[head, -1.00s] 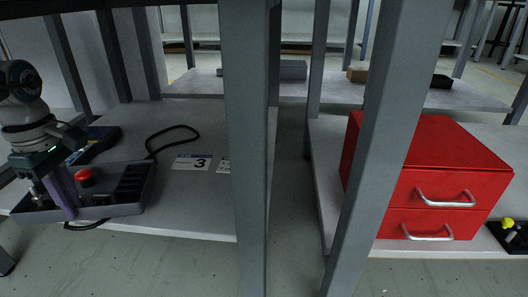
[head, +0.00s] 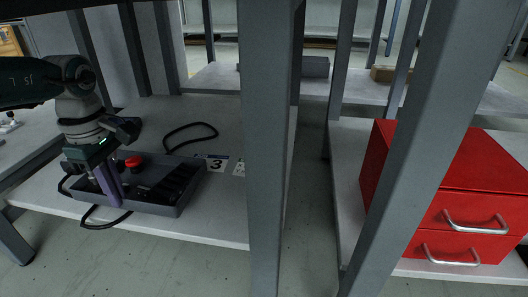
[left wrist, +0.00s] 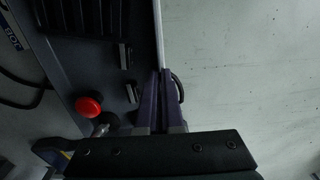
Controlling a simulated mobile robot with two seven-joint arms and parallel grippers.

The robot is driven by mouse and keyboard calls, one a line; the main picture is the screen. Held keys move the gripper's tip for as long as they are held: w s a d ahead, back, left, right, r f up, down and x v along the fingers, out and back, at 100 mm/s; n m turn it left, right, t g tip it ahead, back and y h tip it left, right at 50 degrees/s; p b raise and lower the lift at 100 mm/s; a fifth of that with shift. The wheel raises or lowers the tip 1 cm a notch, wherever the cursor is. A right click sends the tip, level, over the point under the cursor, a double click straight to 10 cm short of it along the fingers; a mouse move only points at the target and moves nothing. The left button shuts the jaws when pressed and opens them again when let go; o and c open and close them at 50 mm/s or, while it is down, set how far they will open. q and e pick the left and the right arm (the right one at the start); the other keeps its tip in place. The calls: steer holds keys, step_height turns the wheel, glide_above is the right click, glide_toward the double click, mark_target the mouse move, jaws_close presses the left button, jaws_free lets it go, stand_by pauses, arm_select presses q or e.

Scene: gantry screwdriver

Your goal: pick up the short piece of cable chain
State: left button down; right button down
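I cannot clearly make out a piece of cable chain. A black ribbed part (head: 172,187) lies at the right of the dark grey tray (head: 150,210); I cannot tell whether it is the chain or part of the tray. It also shows at the top of the left wrist view (left wrist: 88,12). My left gripper (head: 115,197) points down at the tray's front, left of the ribbed part. In the left wrist view its purple fingers (left wrist: 158,75) are close together at the tray's edge. Whether they hold anything is unclear. My right gripper is not in view.
A red button (head: 134,161) stands up from the tray near my left gripper. A black cable (head: 192,127) loops behind, beside a label marked 3 (head: 216,163). A red drawer cabinet (head: 450,190) is farther right.

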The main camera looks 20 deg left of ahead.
mark_target(175, 207)
arm_select(q)
steer(key=d, duration=0.3)
steer(key=w+d, duration=0.1)
steer(key=d, duration=0.3)
steer(key=w+d, duration=0.1)
steer(key=d, duration=0.2)
steer(key=shift+w+d+f, duration=0.15)
steer(key=shift+d, duration=0.05)
steer(key=shift+w+d, duration=0.15)
steer(key=shift+d, duration=0.35)
steer(key=shift+w+d+b, duration=0.25)
steer(key=shift+d+b, duration=0.4)
steer(key=shift+d, duration=0.35)
steer(key=shift+w+d+f+b, duration=0.1)
steer(key=shift+d+f+b, duration=0.3)
steer(key=shift+f+b, duration=0.85)
steer(key=shift+b, duration=0.15)
steer(key=shift+a+f, duration=0.15)
steer(key=shift+f, duration=0.05)
steer(key=c, duration=1.5)
jaws_free()
steer(key=shift+c, duration=0.2)
